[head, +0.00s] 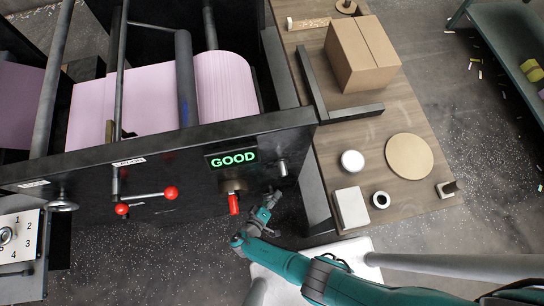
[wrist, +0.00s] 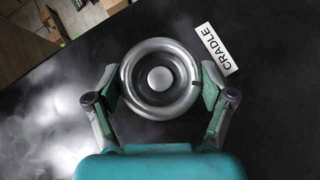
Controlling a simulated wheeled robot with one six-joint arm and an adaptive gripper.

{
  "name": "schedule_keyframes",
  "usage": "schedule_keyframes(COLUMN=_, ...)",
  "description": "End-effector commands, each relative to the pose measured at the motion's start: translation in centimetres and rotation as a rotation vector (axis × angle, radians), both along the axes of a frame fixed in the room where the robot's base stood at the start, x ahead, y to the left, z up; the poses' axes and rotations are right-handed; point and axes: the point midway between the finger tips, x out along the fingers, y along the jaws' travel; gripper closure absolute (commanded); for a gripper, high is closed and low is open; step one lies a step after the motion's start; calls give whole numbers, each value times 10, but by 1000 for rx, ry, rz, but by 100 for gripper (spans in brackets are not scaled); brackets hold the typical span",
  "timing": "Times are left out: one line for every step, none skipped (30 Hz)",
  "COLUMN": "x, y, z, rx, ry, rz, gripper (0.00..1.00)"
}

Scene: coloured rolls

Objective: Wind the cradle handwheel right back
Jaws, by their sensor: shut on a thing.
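The cradle handwheel (wrist: 160,108) is a round grey metal wheel with a pale centre and a dark mark on its right rim. A white label reading CRADLE (wrist: 217,50) is beside it at the upper right. My gripper (wrist: 161,84) is shut on the wheel, one finger pad on its left side and one on its right. In the head view my gripper (head: 271,199) is at the front of the black machine, low and right of the GOOD display (head: 233,158). There my gripper hides the wheel, and I cannot make it out.
A red-tipped handle (head: 234,204) sticks out just left of my gripper. A lever with red knobs (head: 150,194) and another wheel (head: 62,205) are further left. A pink roll (head: 222,85) lies in the machine. A wooden table (head: 345,150) with a cardboard box (head: 362,55) stands right.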

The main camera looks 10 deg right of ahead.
Motion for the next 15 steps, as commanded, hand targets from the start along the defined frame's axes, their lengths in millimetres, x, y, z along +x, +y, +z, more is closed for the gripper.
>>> schedule_keyframes(x=0, y=1, z=0, rx=-11, ry=1, rz=0, gripper=54)
schedule_keyframes(x=0, y=0, z=0, rx=-16, ry=1, rz=-1, gripper=54)
schedule_keyframes(x=0, y=0, z=0, rx=-23, ry=1, rz=-1, gripper=54)
schedule_keyframes(x=0, y=0, z=0, rx=-28, ry=1, rz=-1, gripper=54)
schedule_keyframes(x=0, y=0, z=0, rx=-30, ry=1, rz=-1, gripper=54)
schedule_keyframes(x=0, y=0, z=0, rx=-35, ry=1, rz=-1, gripper=54)
schedule_keyframes(x=0, y=-1, z=-1, rx=-37, ry=2, rz=0, gripper=54)
schedule_keyframes(x=0, y=-1, z=-1, rx=-38, ry=2, rz=0, gripper=54)
schedule_keyframes(x=0, y=-1, z=-1, rx=-40, ry=2, rz=0, gripper=54)
schedule_keyframes(x=0, y=-1, z=-1, rx=-40, ry=1, rz=-1, gripper=54)
schedule_keyframes(x=0, y=-1, z=-1, rx=-41, ry=2, rz=0, gripper=54)
schedule_keyframes(x=0, y=-1, z=-1, rx=-41, ry=2, rz=0, gripper=54)
schedule_keyframes(x=0, y=-1, z=-1, rx=-41, ry=2, rz=0, gripper=54)
schedule_keyframes(x=0, y=-1, z=-1, rx=-41, ry=2, rz=0, gripper=54)
schedule_keyframes(x=0, y=-1, z=-1, rx=-41, ry=2, rz=-1, gripper=54)
